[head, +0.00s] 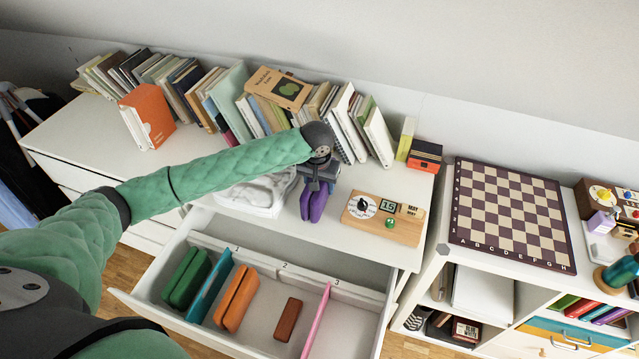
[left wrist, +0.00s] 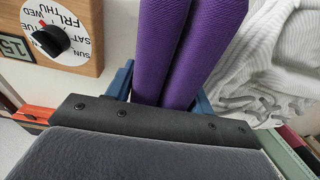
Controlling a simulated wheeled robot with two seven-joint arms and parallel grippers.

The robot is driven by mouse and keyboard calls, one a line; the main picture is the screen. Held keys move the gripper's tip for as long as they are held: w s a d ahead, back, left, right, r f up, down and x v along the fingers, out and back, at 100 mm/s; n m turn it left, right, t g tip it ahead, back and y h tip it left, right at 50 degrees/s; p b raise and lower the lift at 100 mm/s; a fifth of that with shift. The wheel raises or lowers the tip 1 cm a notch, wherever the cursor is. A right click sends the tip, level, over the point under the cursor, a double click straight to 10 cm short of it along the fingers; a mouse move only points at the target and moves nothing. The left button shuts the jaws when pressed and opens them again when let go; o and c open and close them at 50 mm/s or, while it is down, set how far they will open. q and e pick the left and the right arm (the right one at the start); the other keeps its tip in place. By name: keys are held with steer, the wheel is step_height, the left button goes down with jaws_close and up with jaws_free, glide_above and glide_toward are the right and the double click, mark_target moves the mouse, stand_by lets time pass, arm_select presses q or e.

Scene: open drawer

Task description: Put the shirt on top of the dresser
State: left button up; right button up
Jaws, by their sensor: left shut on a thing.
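The shirt (head: 255,195) is a white, folded, wrinkled cloth at the front of the white dresser top (head: 352,180), above the open drawer. The fingers also show in the left wrist view (left wrist: 188,45). My right gripper is not in view.
The open drawer (head: 150,306) holds green, orange and brown cases between dividers. A wooden calendar block (head: 384,218) stands right of the gripper. A row of books (head: 250,110) lines the back. A chessboard (head: 510,215) lies on the right cabinet. Dresser top at left front is clear.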

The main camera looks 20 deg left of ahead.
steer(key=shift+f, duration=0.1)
arm_select(q)
steer(key=o, duration=1)
steer(key=shift+o, duration=0.2)
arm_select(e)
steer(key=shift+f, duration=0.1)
arm_select(q)
steer(key=shift+r, duration=0.45)
steer(key=r+b, duration=0.1)
steer(key=r, duration=0.2)
steer(key=r+b, duration=0.1)
steer(key=r, duration=0.2)
steer(key=s+r+b, duration=0.1)
steer(key=r, duration=0.2)
steer(key=shift+s+r, duration=0.1)
steer(key=shift+r, duration=0.25)
steer(key=shift+s+r, duration=0.1)
steer(key=shift+r, duration=0.65)
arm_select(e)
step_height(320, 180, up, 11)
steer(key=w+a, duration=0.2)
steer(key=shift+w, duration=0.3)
